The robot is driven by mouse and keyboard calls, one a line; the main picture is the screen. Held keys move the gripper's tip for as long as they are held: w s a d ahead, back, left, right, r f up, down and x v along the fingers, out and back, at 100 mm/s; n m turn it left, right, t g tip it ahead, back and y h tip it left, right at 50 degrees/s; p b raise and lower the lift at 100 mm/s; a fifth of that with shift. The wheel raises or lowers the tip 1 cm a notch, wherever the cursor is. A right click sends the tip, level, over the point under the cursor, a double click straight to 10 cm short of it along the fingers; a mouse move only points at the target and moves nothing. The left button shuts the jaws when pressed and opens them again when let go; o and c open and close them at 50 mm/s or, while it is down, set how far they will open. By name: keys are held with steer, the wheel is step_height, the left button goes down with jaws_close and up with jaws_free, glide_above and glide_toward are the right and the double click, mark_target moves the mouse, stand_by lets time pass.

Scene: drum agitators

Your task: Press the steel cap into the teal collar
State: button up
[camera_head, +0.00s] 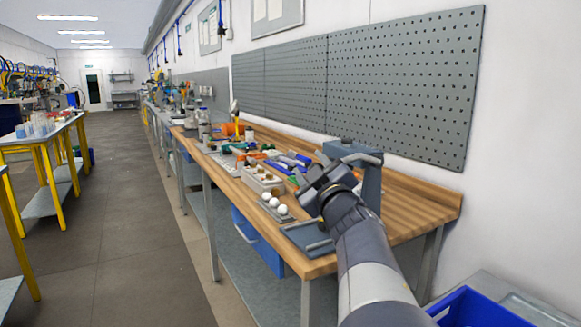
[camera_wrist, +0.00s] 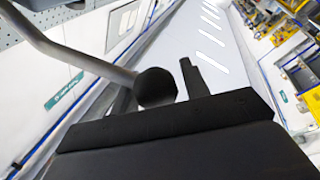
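A grey press (camera_head: 368,180) stands on the bench's near right part, with a bar-like lever towards my gripper. In the wrist view a grey lever (camera_wrist: 75,55) ends in a black ball knob (camera_wrist: 156,87), just in front of my gripper (camera_wrist: 158,92). One dark finger shows just right of the knob; the other is mostly hidden at its left. I cannot tell whether the fingers touch the knob. In the head view my gripper (camera_head: 326,187) is beside the press, partly covering it. I cannot make out the steel cap or the teal collar in either view.
A grey plate (camera_head: 305,238) lies at the wooden bench's (camera_head: 415,213) front edge. White balls (camera_head: 273,203) and a pale tray (camera_head: 262,178) stand left of it, with many small parts beyond. A pegboard (camera_head: 405,85) is behind. A blue bin (camera_head: 485,308) is at bottom right.

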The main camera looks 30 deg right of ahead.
steer(key=o, duration=0.3)
steer(key=shift+d+f, duration=0.25)
steer(key=shift+f, duration=0.2)
steer(key=p+v, duration=0.1)
steer(key=v, duration=1)
steer(key=shift+r, duration=0.25)
steer(key=shift+a, duration=0.1)
steer(key=shift+c, duration=0.2)
